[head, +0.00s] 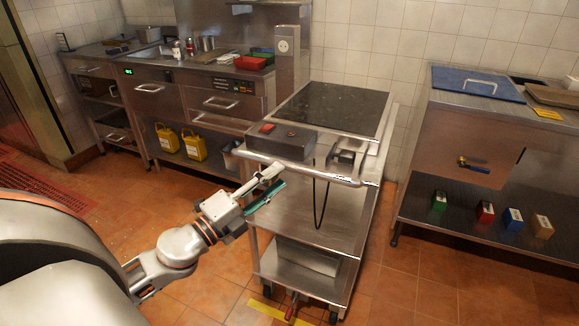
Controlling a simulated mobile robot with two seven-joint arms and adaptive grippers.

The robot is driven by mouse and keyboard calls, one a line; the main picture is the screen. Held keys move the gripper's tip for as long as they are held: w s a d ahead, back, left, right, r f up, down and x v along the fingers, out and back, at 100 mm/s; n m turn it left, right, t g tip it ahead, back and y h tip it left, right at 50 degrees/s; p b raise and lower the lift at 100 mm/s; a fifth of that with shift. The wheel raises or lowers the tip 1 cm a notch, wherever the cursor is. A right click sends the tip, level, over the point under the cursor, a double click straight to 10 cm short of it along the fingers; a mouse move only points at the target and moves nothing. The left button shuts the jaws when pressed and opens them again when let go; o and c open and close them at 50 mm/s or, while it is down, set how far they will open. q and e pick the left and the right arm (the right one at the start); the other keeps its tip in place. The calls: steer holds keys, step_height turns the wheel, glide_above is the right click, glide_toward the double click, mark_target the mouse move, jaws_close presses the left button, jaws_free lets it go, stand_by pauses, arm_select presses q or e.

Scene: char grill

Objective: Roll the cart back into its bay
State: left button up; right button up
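The stainless cart (340,208) stands upright on casters between the two counters, with a black glass top (330,106) and lower shelves. Its push handle (318,177) runs along the near edge, beside a dark control box with a red switch (267,128). A black cable hangs below the handle. My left gripper (271,186) is at the left part of the handle, just below and in front of it. Its fingers are spread, one with a teal pad; contact with the handle is unclear. My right gripper is out of view. No bay outline is clearly visible.
A steel post with a socket (287,62) stands behind the cart's left side. The left counter (190,75) holds a red tray. The right counter (470,120) has small coloured boxes below. A yellow floor strip (267,310) and red pedal (291,308) lie at the cart's near end.

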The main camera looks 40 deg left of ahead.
mark_target(287, 168)
arm_select(q)
steer(key=x, duration=0.2)
steer(key=p+x, duration=0.1)
steer(key=x, duration=0.1)
steer(key=shift+r, duration=0.3)
steer(key=shift+x, duration=0.85)
steer(key=shift+w+f, duration=0.1)
steer(key=shift+f, duration=0.15)
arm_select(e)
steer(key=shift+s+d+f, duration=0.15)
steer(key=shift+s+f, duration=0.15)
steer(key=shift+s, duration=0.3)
arm_select(q)
jaws_close()
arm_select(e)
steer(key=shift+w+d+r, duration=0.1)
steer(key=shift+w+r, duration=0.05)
